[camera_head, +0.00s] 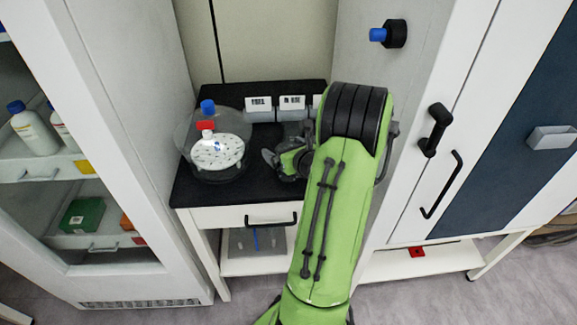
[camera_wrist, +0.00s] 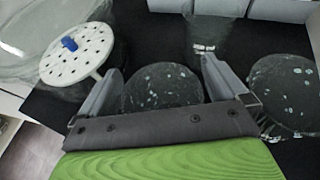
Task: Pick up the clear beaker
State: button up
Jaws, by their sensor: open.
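My gripper (camera_wrist: 161,72) is open, its two grey fingers apart over the black bench top. It also shows in the head view (camera_head: 285,160), low over the bench, partly hidden by my green arm. In the wrist view, a round clear glass vessel (camera_wrist: 160,88) with white specks shows between and just beyond the fingers. A second one (camera_wrist: 284,85) is right of the right finger. A narrower clear glass (camera_wrist: 205,35) with white marks stands farther back. I cannot tell for certain which is the clear beaker, nor whether a finger touches glass. In the head view, my arm and gripper hide this area.
A large glass vessel with a white perforated plate (camera_head: 217,152) stands left of my gripper. Grey labelled boxes (camera_head: 259,109) line the back of the black bench (camera_head: 205,192). White cabinets flank the bench closely. A black handle (camera_head: 435,128) sticks out at right.

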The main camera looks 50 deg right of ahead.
jog(key=shift+s, duration=0.1)
jog(key=c, duration=1.1)
notch_tip(320, 180, up, 10)
jog(key=p, duration=0.5)
jog(key=shift+r, duration=0.1)
